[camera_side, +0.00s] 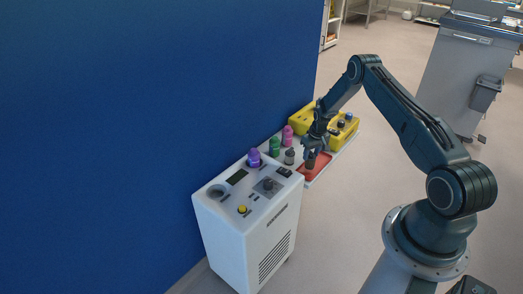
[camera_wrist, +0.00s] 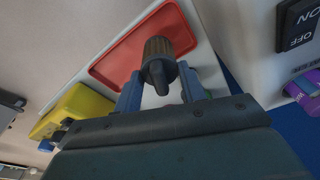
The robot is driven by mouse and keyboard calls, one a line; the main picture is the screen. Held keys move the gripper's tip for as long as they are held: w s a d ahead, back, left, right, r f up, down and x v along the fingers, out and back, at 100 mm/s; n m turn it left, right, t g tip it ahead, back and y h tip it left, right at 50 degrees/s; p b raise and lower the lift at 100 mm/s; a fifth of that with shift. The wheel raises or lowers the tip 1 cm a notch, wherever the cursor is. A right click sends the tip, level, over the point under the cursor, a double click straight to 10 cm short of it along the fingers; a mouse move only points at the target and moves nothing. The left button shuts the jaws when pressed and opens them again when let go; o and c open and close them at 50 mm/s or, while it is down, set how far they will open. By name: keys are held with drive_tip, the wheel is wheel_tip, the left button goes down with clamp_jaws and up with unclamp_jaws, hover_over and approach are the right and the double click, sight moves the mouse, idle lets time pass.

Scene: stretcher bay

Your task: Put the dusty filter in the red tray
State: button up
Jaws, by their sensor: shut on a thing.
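The dusty filter is a grey-brown ribbed cylinder with a narrower dark neck, seen in the side view (camera_side: 310,163) and in the wrist view (camera_wrist: 170,46). My gripper (camera_side: 312,152) is shut on it; in the wrist view its two blue fingers (camera_wrist: 160,88) stand on either side of the neck. The filter is upright or nearly so in the side view. The red tray (camera_side: 324,162) is a shallow rectangle, also in the wrist view (camera_wrist: 112,66). The filter is over the tray; I cannot tell whether it touches the tray floor. My gripper hides part of the tray.
Green (camera_side: 274,146), pink (camera_side: 287,136) and grey (camera_side: 289,157) pieces stand left of the tray. A yellow box (camera_side: 346,130) lies behind it. A blue wall (camera_side: 140,120) bounds the left.

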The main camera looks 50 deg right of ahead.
drive_tip(key=shift+f, duration=1.15)
drive_tip(key=shift+f, duration=0.1)
drive_tip(key=o, duration=1)
drive_tip(key=shift+c, duration=0.2)
drive_tip(key=shift+s+a+r, duration=0.1)
drive_tip(key=shift+s+r, duration=0.2)
drive_tip(key=shift+r, duration=1.7)
drive_tip(key=shift+s+a+r, duration=0.15)
drive_tip(key=shift+s+r, duration=0.1)
drive_tip(key=shift+r, duration=1.8)
drive_tip(key=shift+s+a+r, duration=0.1)
drive_tip(key=shift+s+r, duration=0.2)
drive_tip(key=shift+r, duration=1.7)
